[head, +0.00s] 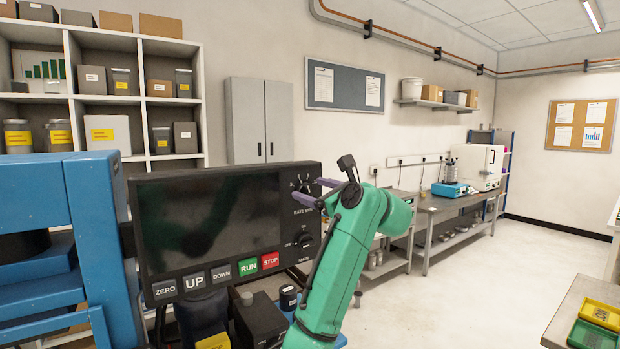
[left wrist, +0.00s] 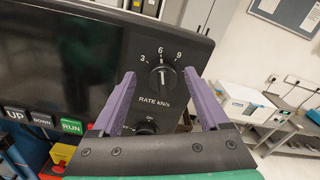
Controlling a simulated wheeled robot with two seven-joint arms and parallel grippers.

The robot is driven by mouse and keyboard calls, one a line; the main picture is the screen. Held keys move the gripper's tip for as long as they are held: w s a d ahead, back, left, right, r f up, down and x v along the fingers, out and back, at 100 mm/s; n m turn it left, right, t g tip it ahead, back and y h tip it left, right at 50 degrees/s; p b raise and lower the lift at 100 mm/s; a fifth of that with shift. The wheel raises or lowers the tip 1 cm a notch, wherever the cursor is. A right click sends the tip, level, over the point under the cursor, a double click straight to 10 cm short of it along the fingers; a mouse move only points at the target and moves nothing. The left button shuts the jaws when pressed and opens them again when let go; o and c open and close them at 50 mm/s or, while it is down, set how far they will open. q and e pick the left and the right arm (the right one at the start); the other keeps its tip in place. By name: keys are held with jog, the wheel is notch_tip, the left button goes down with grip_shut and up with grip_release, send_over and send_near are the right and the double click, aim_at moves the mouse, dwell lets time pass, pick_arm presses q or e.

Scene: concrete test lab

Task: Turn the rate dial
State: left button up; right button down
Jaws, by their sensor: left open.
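The rate dial (head: 304,186) is a black knob at the top right of a dark control panel (head: 151,212); my fingers partly cover its surroundings in the head view. In the left wrist view the dial (left wrist: 162,79) shows clearly, with a white pointer line close to the 6, between 3 and 9, above the label RATE kN/s. My left gripper (head: 315,191) is open and empty. Its purple fingers point at the panel, one on each side of the dial in the left wrist view (left wrist: 160,80), with gaps to the knob. My right gripper is out of view.
Below the rate dial sits a second knob (head: 304,241). Along the panel's lower edge are ZERO, UP and DOWN buttons, a green RUN button (head: 248,267) and a red STOP button (head: 270,260). A blue machine frame (head: 40,215) stands at the left.

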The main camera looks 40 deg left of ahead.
pick_arm(q)
jog(key=shift+w+a+r, duration=0.1)
jog(key=shift+w+a, duration=0.05)
jog(key=shift+a, duration=0.45)
jog(key=shift+w+a+f, duration=0.15)
jog(key=shift+w+f, duration=0.05)
jog(key=shift+w, duration=0.1)
grip_shut()
jog(key=shift+f+b, duration=0.2)
jog(key=shift+b, duration=0.25)
jog(key=n+b, duration=0.1)
jog(key=b, duration=0.1)
jog(key=n+b, duration=0.1)
jog(key=shift+s+f+n+b, duration=0.15)
jog(key=shift+f+n+b, duration=0.05)
jog(key=shift+n+b, duration=0.2)
jog(key=shift+s+n+b, duration=0.15)
jog(key=shift+n+b, duration=0.6)
jog(key=shift+n, duration=0.35)
jog(key=shift+s+n+b, duration=0.1)
jog(key=shift+n+b, duration=0.6)
jog(key=shift+n, duration=0.8)
jog(key=shift+a, duration=0.1)
